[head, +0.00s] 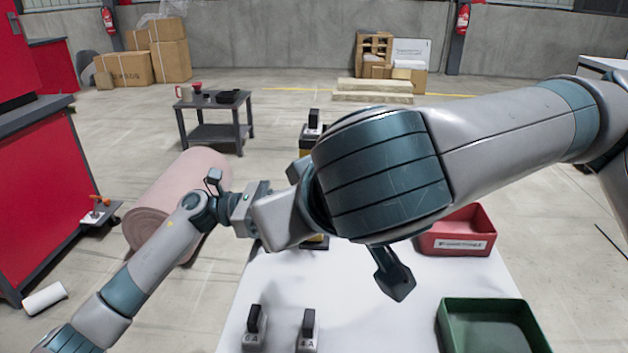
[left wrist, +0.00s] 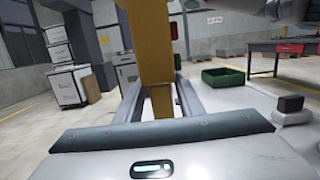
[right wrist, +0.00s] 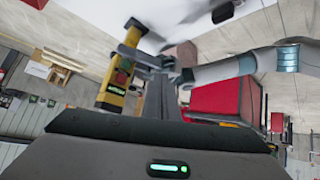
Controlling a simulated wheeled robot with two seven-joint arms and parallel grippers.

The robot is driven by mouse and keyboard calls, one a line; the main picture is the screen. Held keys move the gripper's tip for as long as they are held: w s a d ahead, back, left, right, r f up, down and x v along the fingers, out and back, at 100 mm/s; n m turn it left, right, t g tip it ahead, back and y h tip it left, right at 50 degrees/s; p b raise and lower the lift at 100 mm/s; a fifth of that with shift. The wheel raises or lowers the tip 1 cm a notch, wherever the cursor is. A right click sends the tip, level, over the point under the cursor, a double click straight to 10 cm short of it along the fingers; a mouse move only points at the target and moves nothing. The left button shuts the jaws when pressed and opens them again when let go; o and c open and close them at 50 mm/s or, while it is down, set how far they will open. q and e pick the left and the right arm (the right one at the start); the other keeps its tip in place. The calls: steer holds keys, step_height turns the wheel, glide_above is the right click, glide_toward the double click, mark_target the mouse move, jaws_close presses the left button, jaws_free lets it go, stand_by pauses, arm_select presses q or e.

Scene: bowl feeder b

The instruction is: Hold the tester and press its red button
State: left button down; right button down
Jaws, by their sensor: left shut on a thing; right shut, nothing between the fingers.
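The tester is a yellow and black upright device, partly hidden behind my right arm in the head view (head: 310,148). My left gripper (left wrist: 157,98) is shut on its yellow body (left wrist: 155,60) in the left wrist view. In the right wrist view the tester (right wrist: 106,100) shows its red button (right wrist: 120,77) and a small green display. My right gripper (right wrist: 154,82) is shut and empty, beside the tester's button side. I cannot tell whether its tips touch the tester. In the head view my right arm hides both grippers' fingertips.
A white table holds a red bin (head: 455,243), a green bin (head: 490,303) and two dark-handled blocks (head: 254,338) (head: 308,343) at its front edge. A pink roll (head: 165,195) lies on the floor to the left. A dark side table (head: 212,118) stands behind.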

steer(key=shift+s+d+f+h, duration=0.25)
steer(key=shift+d+f+h, duration=0.1)
steer(key=shift+d, duration=0.15)
steer(key=shift+s+d+f+h, duration=0.2)
steer(key=shift+d+f+h, duration=0.15)
steer(key=shift+d, duration=0.1)
steer(key=shift+w, duration=0.1)
steer(key=w, duration=0.8)
steer(key=shift+w, duration=0.3)
steer(key=shift+w, duration=0.1)
stand_by(1.7)
steer(key=shift+w, duration=0.35)
steer(key=shift+w, duration=0.55)
stand_by(1.1)
steer(key=shift+s, duration=0.95)
